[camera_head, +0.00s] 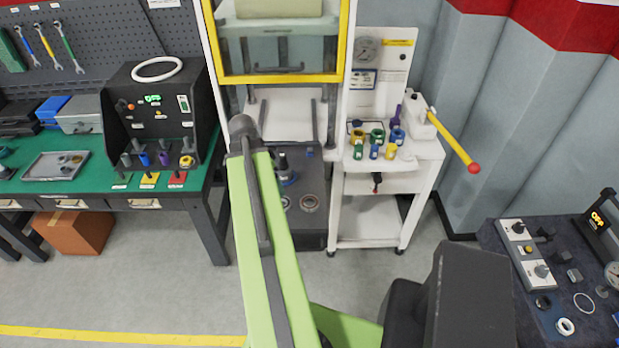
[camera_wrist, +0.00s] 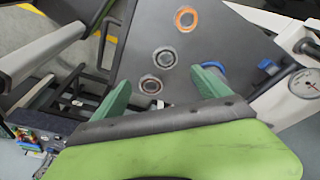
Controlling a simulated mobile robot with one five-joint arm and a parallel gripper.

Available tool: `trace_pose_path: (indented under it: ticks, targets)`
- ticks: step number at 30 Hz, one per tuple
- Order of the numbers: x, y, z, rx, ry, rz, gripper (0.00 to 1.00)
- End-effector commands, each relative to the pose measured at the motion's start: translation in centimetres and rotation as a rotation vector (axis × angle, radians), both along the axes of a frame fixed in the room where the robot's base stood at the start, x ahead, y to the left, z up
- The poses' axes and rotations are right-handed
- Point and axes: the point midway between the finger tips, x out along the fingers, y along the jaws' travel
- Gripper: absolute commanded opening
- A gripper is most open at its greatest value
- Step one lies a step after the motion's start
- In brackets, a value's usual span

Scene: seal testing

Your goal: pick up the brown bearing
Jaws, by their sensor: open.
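An orange-brown ring (camera_wrist: 186,19), which looks like the brown bearing, lies flat on a dark surface (camera_wrist: 235,45) at the top of the wrist view. Two other rings, a grey one (camera_wrist: 165,57) and a darker one (camera_wrist: 151,85), lie nearer my gripper. My gripper (camera_wrist: 160,76) is open and empty, its green fingers spread, with the orange-brown ring beyond the fingertips. In the head view my arm hides the gripper.
A blue ring (camera_wrist: 213,67) lies partly behind the right finger. The yellow-framed press (camera_head: 285,78) stands over the back of the base. A white cart (camera_head: 383,185) with colored parts stands to the right, and a green-topped bench (camera_head: 100,182) to the left.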

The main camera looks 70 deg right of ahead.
Motion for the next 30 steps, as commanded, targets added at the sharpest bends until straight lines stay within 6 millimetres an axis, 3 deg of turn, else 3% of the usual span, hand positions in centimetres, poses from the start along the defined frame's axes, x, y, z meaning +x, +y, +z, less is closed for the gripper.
trace_pose_path:
  ticks: [1,4,6,11,14,30]
  targets:
    - [-2.5,-1.6,2.6,-0.015,-0.003,-0.093,0.86]
    - [-5.5,-3.2,3.6,-0.039,-0.006,-0.218,0.86]
    - [-6.5,-3.7,3.7,-0.046,-0.007,-0.258,0.86]
    - [-6.7,-3.8,3.1,-0.048,-0.007,-0.268,0.86]
    - [-6.8,-4.0,2.1,-0.048,-0.007,-0.267,0.86]
    - [-8.7,-5.9,-8.3,-0.048,-0.006,-0.264,0.86]
